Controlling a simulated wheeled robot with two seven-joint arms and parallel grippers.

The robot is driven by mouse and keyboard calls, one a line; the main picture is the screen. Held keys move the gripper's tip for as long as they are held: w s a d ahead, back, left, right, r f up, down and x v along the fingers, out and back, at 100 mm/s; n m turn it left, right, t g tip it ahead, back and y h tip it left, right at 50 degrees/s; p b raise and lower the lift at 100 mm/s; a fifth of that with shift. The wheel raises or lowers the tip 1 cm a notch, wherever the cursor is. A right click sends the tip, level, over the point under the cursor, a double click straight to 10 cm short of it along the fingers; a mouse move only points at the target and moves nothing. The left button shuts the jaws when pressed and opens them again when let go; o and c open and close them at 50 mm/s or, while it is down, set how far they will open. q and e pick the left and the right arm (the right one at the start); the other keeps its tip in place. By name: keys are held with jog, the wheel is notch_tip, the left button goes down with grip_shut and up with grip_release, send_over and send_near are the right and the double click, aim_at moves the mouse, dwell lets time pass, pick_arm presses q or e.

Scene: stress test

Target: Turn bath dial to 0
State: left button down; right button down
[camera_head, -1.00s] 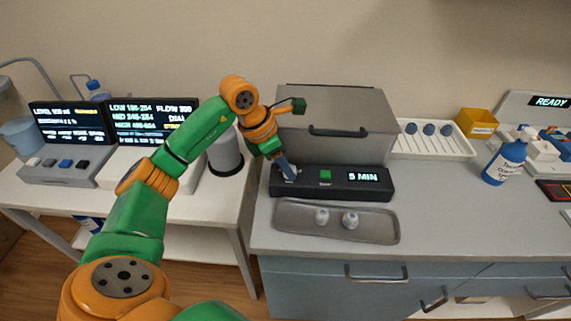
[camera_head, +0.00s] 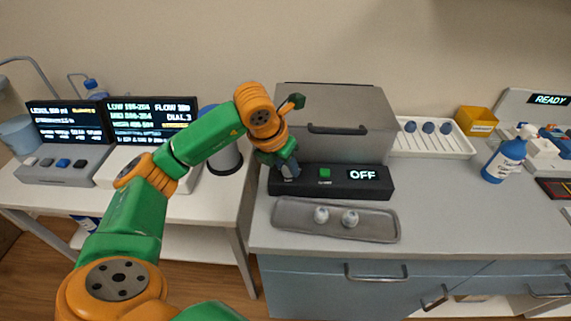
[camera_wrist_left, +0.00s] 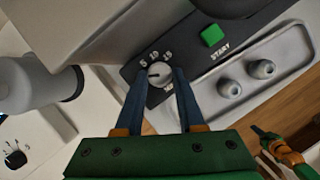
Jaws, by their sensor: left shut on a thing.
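The bath is a grey lidded box (camera_head: 340,113) with a black front panel (camera_head: 335,192). Its display (camera_head: 363,174) reads OFF. The bath dial (camera_wrist_left: 159,73) is a round pale knob with marks 5, 10 and 15 around it, in the wrist view. My left gripper (camera_head: 287,174) is at the panel's left end and mostly hides the dial in the head view. In the wrist view its two blue fingers (camera_wrist_left: 159,79) lie on either side of the dial, shut on it.
A green START button (camera_head: 325,173) sits right of the dial. A grey tray (camera_head: 376,233) with two small knobbed pieces lies in front of the panel. A grey cylinder (camera_head: 226,157) stands left of the bath.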

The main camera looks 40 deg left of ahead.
pick_arm(q)
jog(key=shift+n, duration=0.3)
dwell(0.4)
jog(key=c, duration=0.8)
grip_release()
jog(key=shift+r, duration=0.1)
jog(key=v, duration=0.7)
jog(key=shift+d, duration=0.1)
